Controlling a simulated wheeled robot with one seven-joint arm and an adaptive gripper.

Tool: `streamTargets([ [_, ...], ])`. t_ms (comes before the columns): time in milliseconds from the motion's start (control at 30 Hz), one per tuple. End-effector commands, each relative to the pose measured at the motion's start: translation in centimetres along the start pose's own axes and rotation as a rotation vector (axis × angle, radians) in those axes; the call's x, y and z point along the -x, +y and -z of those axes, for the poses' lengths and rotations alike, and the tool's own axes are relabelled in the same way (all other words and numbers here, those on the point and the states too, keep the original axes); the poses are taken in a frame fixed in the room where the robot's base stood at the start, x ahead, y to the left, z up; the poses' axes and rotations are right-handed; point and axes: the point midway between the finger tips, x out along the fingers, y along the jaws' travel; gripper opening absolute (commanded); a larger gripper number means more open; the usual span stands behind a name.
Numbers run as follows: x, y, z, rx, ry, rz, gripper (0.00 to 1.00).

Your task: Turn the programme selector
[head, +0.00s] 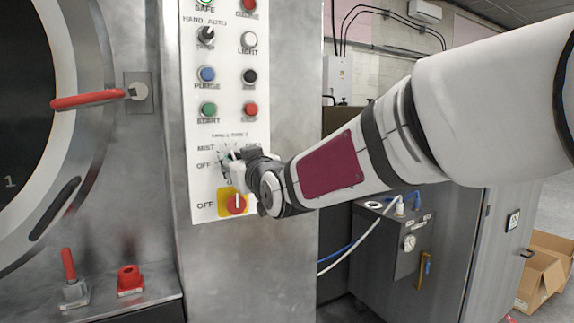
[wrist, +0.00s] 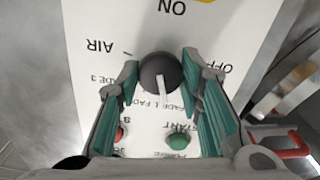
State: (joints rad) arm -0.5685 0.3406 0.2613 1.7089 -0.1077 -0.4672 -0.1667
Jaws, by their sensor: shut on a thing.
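The programme selector (wrist: 152,70) is a dark round knob with a white pointer on a white panel, in the middle of the wrist view. Its pointer aims down in that view, towards the FADE 1 and FADE 2 labels. My gripper (wrist: 163,84) is shut on the knob, with one teal-padded finger on each side of it. In the head view my gripper (head: 239,162) is at the lower part of the panel and hides most of the selector and some labels around it.
A red switch on a yellow plate (head: 236,205) sits just below my gripper. Start (head: 208,110) and stop (head: 250,110) buttons are above it. A red door handle (head: 88,100) sticks out to the left. A grey cabinet (head: 455,240) stands right, below my arm.

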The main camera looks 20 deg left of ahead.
Motion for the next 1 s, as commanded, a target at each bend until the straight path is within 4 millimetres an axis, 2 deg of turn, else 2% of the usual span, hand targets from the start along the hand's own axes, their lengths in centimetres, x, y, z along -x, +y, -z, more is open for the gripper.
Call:
streamTargets([
  [367,0.0,-0.2,-0.3,-0.003,-0.008,0.003,0.06],
  [400,0.0,-0.2,-0.4,-0.003,-0.008,0.003,0.43],
  [467,0.0,-0.1,-0.3,-0.003,-0.007,0.003,0.54],
  [800,0.2,0.0,-0.1,-0.002,-0.002,0.001,0.54],
  [1000,2.6,0.0,0.0,-0.001,-0.002,0.001,0.54],
])
